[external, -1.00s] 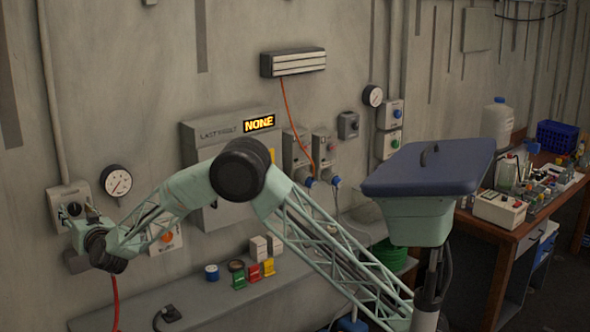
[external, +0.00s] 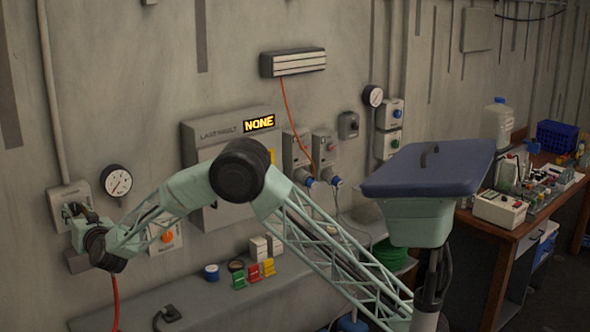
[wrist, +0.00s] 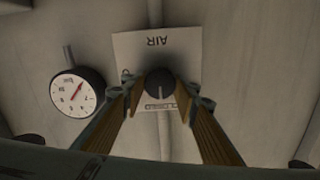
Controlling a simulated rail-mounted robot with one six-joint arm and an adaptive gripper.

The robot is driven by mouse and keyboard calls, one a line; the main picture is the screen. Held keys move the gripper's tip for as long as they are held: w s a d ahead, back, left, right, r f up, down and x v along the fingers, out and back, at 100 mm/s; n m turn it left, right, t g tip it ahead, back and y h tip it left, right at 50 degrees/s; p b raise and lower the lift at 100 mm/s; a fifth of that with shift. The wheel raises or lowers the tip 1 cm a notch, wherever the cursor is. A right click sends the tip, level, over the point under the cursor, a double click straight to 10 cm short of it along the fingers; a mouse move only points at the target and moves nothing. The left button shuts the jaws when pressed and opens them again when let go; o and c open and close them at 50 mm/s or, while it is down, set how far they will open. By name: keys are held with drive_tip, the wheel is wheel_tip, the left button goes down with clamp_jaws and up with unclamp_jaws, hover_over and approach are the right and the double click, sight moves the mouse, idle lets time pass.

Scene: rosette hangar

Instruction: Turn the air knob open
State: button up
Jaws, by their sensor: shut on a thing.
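The air knob (wrist: 159,82) is a round dark knob on a pale plate (wrist: 183,45) marked AIR, which appears upside down in the wrist view. A light pointer line on the knob points down in that view, towards the partly hidden word CLOSED. My gripper (wrist: 161,90) has one finger on each side of the knob and is shut on it. In the external view my gripper (external: 82,213) is at the grey wall box (external: 57,196) at the far left. The knob is hidden there by the gripper and wrist.
A round white pressure gauge (external: 116,181) is beside the box, and also in the wrist view (wrist: 78,93). A panel with an orange button (external: 167,237) is right of my wrist. A grey shelf (external: 190,300) with small items runs below. The fault display (external: 258,123) reads NONE.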

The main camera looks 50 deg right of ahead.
drive_tip(key=shift+m, duration=0.3)
drive_tip(key=m+b, duration=0.4)
drive_tip(key=b, duration=0.1)
drive_tip(key=shift+f, duration=0.15)
drive_tip(key=m+b, duration=0.4)
drive_tip(key=m, duration=0.2)
drive_tip(key=shift+b, duration=0.35)
drive_tip(key=m+b, duration=0.1)
drive_tip(key=m, duration=0.2)
drive_tip(key=shift+m, duration=2)
drive_tip(key=o, duration=0.8)
drive_tip(key=shift+d, duration=0.1)
drive_tip(key=shift+o, duration=0.2)
